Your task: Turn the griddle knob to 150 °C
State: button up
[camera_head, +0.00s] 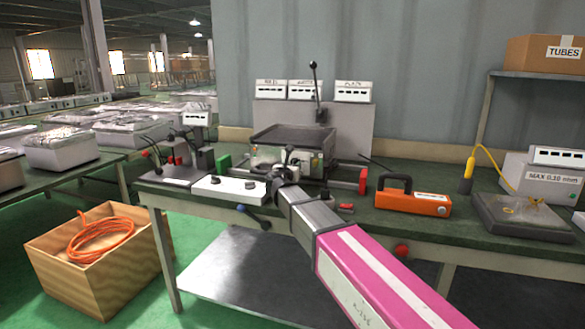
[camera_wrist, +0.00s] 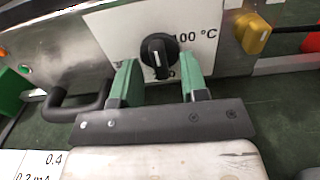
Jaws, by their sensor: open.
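The griddle (camera_head: 293,134) stands on the green workbench with its dark plate on top. In the wrist view its round black knob (camera_wrist: 157,57) sits on a white panel. A white line on the knob points roughly downward in the picture. "100 °C" is printed to the knob's right; another mark below it is mostly covered, with a "0" showing. No 150 mark is readable. My gripper (camera_wrist: 160,70) is open, its green fingers on either side of the knob's lower part with gaps. Contact is not visible. In the head view my gripper (camera_head: 285,168) is at the griddle's front.
A yellow knob (camera_wrist: 252,33) is right of the panel, and a black handle (camera_wrist: 78,103) is at left. On the workbench (camera_head: 350,215), a white plate (camera_head: 228,190) lies left of my gripper, a red block (camera_head: 362,180) and an orange device (camera_head: 413,202) to the right.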

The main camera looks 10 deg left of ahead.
jog(key=shift+w, duration=0.2)
grip_shut()
jog(key=shift+m, duration=0.3)
